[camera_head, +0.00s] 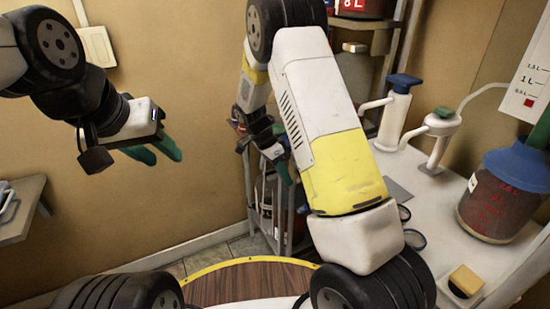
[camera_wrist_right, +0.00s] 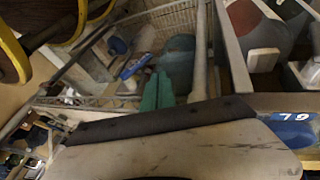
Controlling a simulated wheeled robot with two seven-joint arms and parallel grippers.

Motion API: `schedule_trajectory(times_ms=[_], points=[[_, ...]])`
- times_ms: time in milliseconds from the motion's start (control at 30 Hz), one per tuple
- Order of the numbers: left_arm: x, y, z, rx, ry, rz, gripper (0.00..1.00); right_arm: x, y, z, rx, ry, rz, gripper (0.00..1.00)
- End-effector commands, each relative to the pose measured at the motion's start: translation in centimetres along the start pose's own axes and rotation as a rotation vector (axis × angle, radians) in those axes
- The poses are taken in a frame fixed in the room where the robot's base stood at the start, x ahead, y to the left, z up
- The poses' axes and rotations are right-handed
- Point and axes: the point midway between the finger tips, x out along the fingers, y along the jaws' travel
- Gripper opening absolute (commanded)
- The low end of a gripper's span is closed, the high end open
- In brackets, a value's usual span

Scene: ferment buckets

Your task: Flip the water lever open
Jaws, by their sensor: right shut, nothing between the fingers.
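A white tap-like fixture with a green top (camera_head: 442,115) and a curved thin pipe stands on the white counter at the right of the head view. A white pump-shaped fixture with a blue top (camera_head: 402,88) stands left of it. I cannot tell for sure which carries the water lever. My right gripper (camera_head: 284,172) is low, left of the counter and partly hidden by my own arm; its green fingers are together and empty in the right wrist view (camera_wrist_right: 157,90). My left gripper (camera_head: 160,152) hangs at the upper left, empty, its green fingers apart, far from both fixtures.
A large blue-lidded bucket (camera_head: 503,190) with dark red contents stands on the counter. A small yellow-topped block (camera_head: 466,281) is near the counter's front. A metal rack (camera_head: 262,200) stands behind my right gripper. A grey side table (camera_head: 22,210) is at the left.

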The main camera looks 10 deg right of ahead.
Motion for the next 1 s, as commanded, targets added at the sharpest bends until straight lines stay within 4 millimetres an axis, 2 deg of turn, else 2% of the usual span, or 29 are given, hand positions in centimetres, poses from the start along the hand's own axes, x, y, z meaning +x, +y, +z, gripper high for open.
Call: schedule_trajectory(times_ms=[133, 367, 533, 867, 1000], points=[[0.0, 0.0, 0.0, 0.0, 0.0, 0.0, 0.36, 3.3, 0.1, 0.0, 0.0, -0.001, 0.004, 0.0], [0.0, 0.0, 0.0, 0.0, 0.0, 0.0, 0.36, 5.9, 1.9, 0.5, -0.001, 0.0, 0.002, 0.0], [0.0, 0.0, 0.0, 0.0, 0.0, 0.0, 0.36, 6.6, 2.5, 0.7, -0.001, -0.001, 0.0, 0.0], [0.0, 0.0, 0.0, 0.0, 0.0, 0.0, 0.36, 6.6, 2.5, 0.7, -0.001, 0.0, 0.0, 0.0], [0.0, 0.0, 0.0, 0.0, 0.0, 0.0, 0.36, 7.3, 2.6, 0.9, -0.02, 0.01, 0.056, 0.0]])
